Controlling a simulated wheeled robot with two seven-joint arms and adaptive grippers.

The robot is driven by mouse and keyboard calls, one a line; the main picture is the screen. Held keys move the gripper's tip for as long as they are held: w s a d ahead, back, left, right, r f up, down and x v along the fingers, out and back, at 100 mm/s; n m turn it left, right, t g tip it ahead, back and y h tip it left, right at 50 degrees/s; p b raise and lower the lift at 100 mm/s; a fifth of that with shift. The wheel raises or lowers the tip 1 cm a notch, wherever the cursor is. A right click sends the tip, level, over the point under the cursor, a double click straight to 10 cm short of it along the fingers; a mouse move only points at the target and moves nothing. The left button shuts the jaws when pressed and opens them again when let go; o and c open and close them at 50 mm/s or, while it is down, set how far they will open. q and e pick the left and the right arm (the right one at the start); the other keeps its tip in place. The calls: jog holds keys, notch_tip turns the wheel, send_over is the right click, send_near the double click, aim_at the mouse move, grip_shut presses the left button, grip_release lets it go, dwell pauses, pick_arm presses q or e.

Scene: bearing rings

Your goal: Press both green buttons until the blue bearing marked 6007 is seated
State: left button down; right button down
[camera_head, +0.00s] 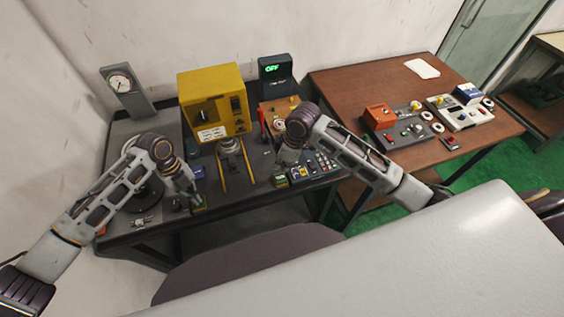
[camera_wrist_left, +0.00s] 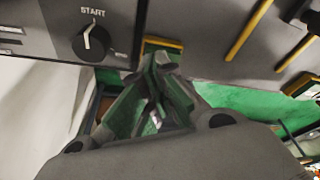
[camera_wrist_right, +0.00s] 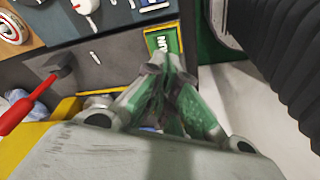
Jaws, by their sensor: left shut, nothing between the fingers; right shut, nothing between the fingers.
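A green button with a yellow edge (camera_wrist_left: 162,46) shows beyond the left fingertips in the left wrist view. My left gripper (camera_head: 198,207) is shut and empty at the bench's front edge, its tips at or very close to this button. A second green button (camera_wrist_right: 163,40), yellow-edged with white lettering, shows in the right wrist view; its box (camera_head: 280,180) is also in the head view. My right gripper (camera_head: 281,171) is shut and empty, its tips at this button's near edge. I cannot tell whether either button is pressed. I cannot make out the blue bearing or a 6007 mark.
A yellow machine (camera_head: 213,95) stands at the back of the dark bench, with two yellow rails (camera_head: 222,176) in front. A brown table (camera_head: 350,83) stands right.

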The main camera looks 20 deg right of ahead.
aim_at(281, 177)
jog(key=shift+d+x, duration=0.15)
jog(key=shift+x, duration=0.6)
jog(key=shift+d+x, duration=0.15)
jog(key=shift+x, duration=0.6)
jog(key=shift+s+f, duration=0.2)
jog(key=shift+f, duration=1.2)
dwell(0.4)
jog(key=shift+r, duration=0.2)
dwell(0.5)
